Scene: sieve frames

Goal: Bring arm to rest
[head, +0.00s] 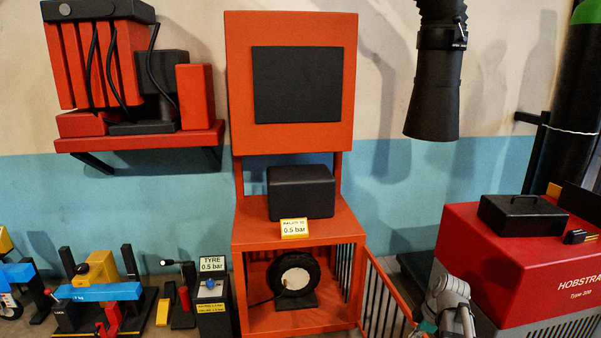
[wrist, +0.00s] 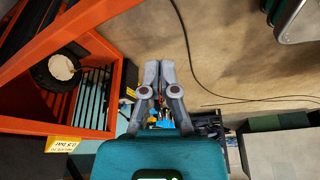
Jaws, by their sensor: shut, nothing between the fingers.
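My gripper (wrist: 160,68) shows in the middle of the wrist view, its two grey fingers together and nothing between them. It is in free space, apart from the orange cage (wrist: 110,62) on the left of that view. In the head view, a grey and teal part of my arm shows at the bottom edge, right of the cage's open mesh door. I cannot make out the fingers there.
The orange cage stand (head: 270,238) holds a black wheel (head: 294,274); its mesh door (head: 385,305) stands open. A red machine (head: 480,245) is at right; a black duct (head: 433,90) hangs above. A thin cable (wrist: 188,50) crosses bare floor (wrist: 235,60).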

